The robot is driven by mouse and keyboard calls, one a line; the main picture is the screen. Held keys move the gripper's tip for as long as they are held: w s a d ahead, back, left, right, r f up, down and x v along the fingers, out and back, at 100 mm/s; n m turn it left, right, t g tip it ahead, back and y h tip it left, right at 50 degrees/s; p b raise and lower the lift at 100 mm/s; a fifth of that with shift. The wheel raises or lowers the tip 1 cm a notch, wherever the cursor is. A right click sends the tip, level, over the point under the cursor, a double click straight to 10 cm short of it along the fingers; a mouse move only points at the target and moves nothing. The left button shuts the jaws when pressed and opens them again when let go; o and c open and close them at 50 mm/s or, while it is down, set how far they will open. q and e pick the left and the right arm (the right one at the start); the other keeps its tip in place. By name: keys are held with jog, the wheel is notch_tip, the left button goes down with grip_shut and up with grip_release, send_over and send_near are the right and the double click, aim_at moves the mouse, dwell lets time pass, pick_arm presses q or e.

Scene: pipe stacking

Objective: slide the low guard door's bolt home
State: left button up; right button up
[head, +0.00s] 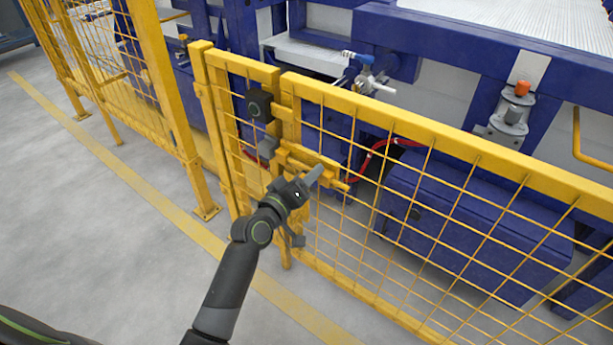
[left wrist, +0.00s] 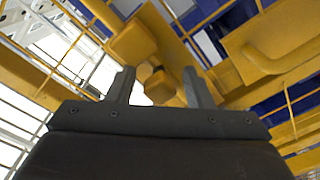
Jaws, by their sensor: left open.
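The low guard door (head: 450,140) is a yellow frame with wire mesh and appears in line with the fixed yellow panel to its left. Its yellow bolt (head: 328,180) lies across the upper left of the door, near the gap between door and panel. My left gripper (head: 291,162) is at the bolt, its fingers apart. In the left wrist view, a yellow knob-like part (left wrist: 160,86) shows between the open fingers (left wrist: 158,76), with a yellow block (left wrist: 132,43) beyond. I cannot tell whether the fingers touch it. The bolt's far end is partly hidden. My right gripper is out of view.
A black box (head: 259,105) is mounted on the fence above the bolt. Blue machinery (head: 470,215) with a red hose (head: 370,158) stands behind the mesh. The grey floor (head: 90,220) in front of the fence is clear, with a yellow line.

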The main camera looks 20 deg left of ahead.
aim_at(290, 161)
pick_arm(q)
jog(key=shift+w, duration=0.1)
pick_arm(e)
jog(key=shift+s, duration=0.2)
pick_arm(q)
grip_shut()
jog(key=shift+w+a, duration=0.15)
jog(key=shift+a, duration=0.2)
jog(key=a, duration=0.1)
jog(key=w+a+b, duration=0.1)
jog(key=a, duration=0.3)
jog(key=shift+w, duration=0.35)
jog(key=shift+d+r, duration=0.1)
jog(key=shift+r, duration=0.05)
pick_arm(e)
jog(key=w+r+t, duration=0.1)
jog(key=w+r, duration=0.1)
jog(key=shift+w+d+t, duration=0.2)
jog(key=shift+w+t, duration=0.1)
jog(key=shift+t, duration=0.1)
pick_arm(q)
grip_release()
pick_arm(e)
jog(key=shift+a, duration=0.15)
